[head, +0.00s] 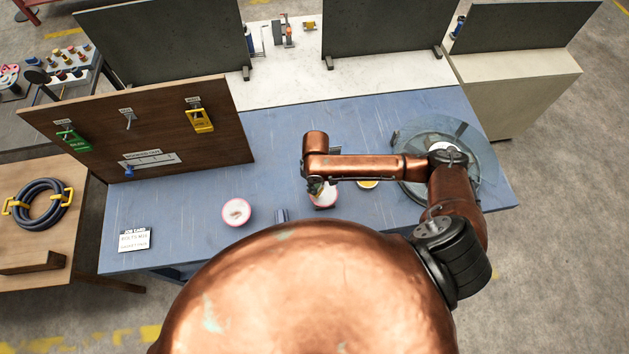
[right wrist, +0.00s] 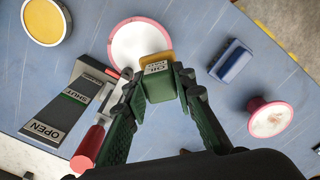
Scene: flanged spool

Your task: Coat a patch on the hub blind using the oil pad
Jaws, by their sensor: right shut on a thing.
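My right gripper (head: 316,187) is shut on the oil pad, a green block with a yellow face and a small label (right wrist: 158,82). Its fingers (right wrist: 158,92) grip the pad from both sides. Just beyond the pad is a white disc with a pink rim (right wrist: 140,42); it is partly hidden by my gripper in the head view (head: 324,199). The pad overlaps its edge in the wrist view; I cannot tell whether they touch. A second pink-rimmed white piece (head: 237,211) stands apart on the table. I cannot tell which is the hub blind. My left gripper is not in view.
A shallow dish with yellow contents (right wrist: 47,18) lies near the disc. A blue block (right wrist: 231,60) lies between the pink-rimmed pieces. A large round grey plate (head: 408,180) is under my right arm. A wooden tool board (head: 85,115) stands at the left.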

